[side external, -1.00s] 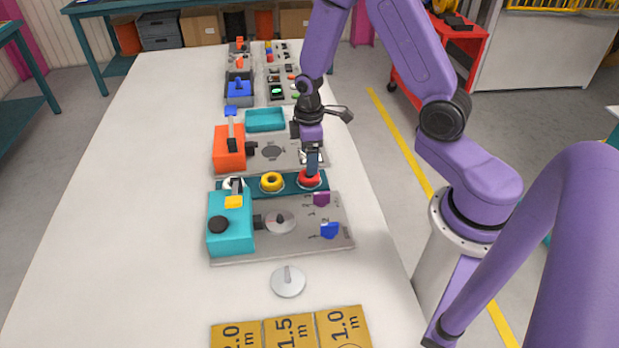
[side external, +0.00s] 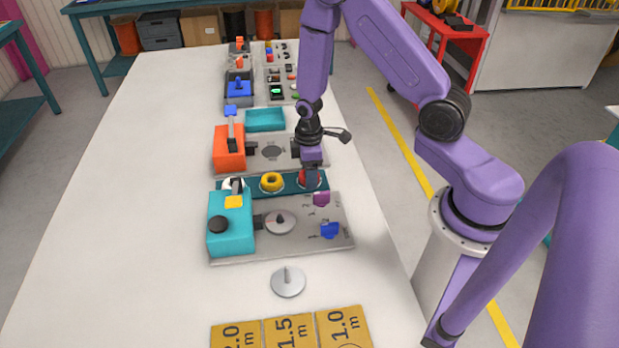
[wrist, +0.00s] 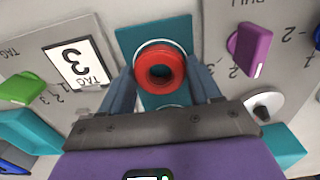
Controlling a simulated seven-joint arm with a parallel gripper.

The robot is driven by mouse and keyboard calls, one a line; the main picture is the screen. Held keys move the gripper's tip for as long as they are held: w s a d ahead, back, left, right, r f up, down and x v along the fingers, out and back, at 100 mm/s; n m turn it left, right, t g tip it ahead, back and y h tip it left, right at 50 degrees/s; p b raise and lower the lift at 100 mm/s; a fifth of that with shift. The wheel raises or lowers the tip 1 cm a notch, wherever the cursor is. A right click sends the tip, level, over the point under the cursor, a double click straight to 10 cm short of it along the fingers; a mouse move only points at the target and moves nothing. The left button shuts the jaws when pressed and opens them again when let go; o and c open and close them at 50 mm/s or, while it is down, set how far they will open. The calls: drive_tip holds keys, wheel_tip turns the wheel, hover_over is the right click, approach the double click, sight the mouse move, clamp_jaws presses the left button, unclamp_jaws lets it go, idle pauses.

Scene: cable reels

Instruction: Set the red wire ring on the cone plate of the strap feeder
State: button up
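The red wire ring (side external: 304,173) sits at the right end of the teal strip (side external: 334,183), mostly hidden by my gripper in the side view. In the wrist view the red ring (wrist: 160,70) lies on a pale round seat. My gripper (side external: 310,182) is lowered over it, pointing down. Its fingers stand on either side of the ring, apart, with narrow gaps showing in the wrist view. A grey disc with a small dark centre (side external: 280,221), likely the cone plate, lies on the teal machine's base (side external: 335,211). No ring is on it.
A yellow ring (side external: 271,182) and a white ring (side external: 233,184) sit left on the same strip. The teal machine (side external: 230,235) and orange machine (side external: 229,158) stand nearby. Purple (side external: 321,199) and blue (side external: 329,230) tabs rise from the base. A loose grey disc (side external: 288,283) lies in front.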

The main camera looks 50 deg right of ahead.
drive_tip(key=c, duration=0.5)
wheel_tip(320, 180, up, 8)
drive_tip(key=shift+f, duration=0.25)
drive_tip(key=s+a+n, duration=0.1)
drive_tip(key=a+n, duration=0.1)
drive_tip(key=a, duration=0.3)
drive_tip(key=s+a+n, duration=0.1)
drive_tip(key=a+n, duration=0.1)
drive_tip(key=a, duration=0.3)
drive_tip(key=s+a+r+n, duration=0.1)
drive_tip(key=a, duration=0.4)
drive_tip(key=shift+a+r+n, duration=0.1)
drive_tip(key=shift+a+n, duration=0.3)
drive_tip(key=shift+s+a+f, duration=0.15)
drive_tip(key=shift+f, duration=2.1)
